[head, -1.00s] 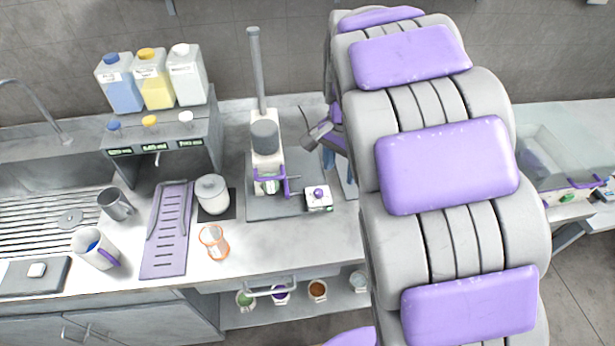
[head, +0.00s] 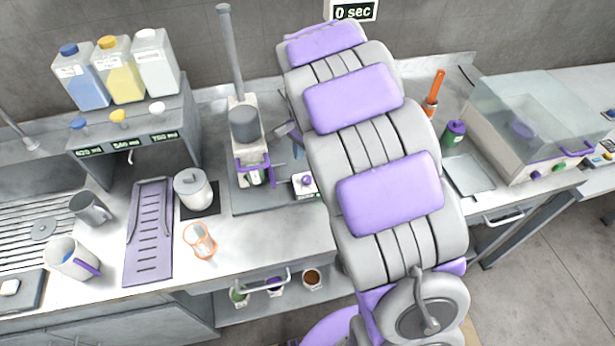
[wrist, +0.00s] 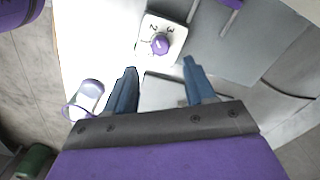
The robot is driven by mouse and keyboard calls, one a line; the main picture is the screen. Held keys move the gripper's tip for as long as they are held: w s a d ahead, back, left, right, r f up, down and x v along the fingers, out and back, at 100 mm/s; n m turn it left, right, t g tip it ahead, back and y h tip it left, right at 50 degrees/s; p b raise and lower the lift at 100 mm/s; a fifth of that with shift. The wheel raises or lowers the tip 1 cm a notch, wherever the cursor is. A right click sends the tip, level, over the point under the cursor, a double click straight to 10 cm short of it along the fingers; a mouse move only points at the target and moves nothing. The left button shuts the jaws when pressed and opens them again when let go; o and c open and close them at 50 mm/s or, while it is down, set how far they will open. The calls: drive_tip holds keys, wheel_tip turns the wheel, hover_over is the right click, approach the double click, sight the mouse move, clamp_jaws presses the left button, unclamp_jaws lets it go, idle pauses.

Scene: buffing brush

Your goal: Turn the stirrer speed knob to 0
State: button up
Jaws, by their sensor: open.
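The stirrer speed knob (wrist: 160,44) is purple and sits on a small white control box (wrist: 174,31) with dial numbers, of which a 2 and a 3 can be made out in the wrist view. In the head view the knob (head: 306,181) and box stand on the grey base of the stirrer (head: 245,130). My gripper (wrist: 160,72) shows two blue fingers spread apart, with nothing between them. The knob lies ahead of the fingertips, apart from them. In the head view my arm hides most of the gripper.
A clear-covered machine (head: 540,120) is at right.

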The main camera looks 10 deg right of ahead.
sight(307, 177)
drive_tip(key=f, duration=0.4)
drive_tip(key=a+f+b, duration=0.1)
drive_tip(key=f, duration=0.1)
drive_tip(key=shift+s, duration=0.1)
drive_tip(key=shift+d+f, duration=0.4)
drive_tip(key=shift+f, duration=0.25)
drive_tip(key=shift+a, duration=0.2)
drive_tip(key=c, duration=0.5)
drive_tip(key=shift+r, duration=0.1)
clamp_jaws()
